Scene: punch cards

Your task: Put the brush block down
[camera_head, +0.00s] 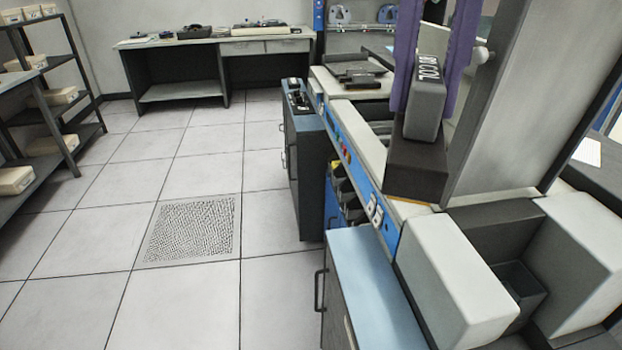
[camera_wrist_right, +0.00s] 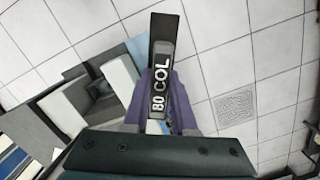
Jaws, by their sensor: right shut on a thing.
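The brush block (camera_head: 425,105) is a dark grey block with white "80 COL" lettering and rounded edges. A wider, darker section (camera_head: 417,170) shows directly below it in the head view, and seems to be part of it. My right gripper (camera_head: 430,85) has purple fingers and is shut on the block, one finger on each side. In the right wrist view, the block (camera_wrist_right: 159,85) sits between the purple fingers (camera_wrist_right: 160,108), its dark end pointing away over floor tiles. Whether its underside touches the machine is hidden. My left gripper is not in view.
A long card machine (camera_head: 365,150) with a pale top and blue front runs below the block. White housings (camera_head: 455,280) and a dark recess (camera_head: 518,285) lie near right. A blue-topped cabinet (camera_head: 370,285) stands in front. The tiled floor (camera_head: 190,290) at left is clear.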

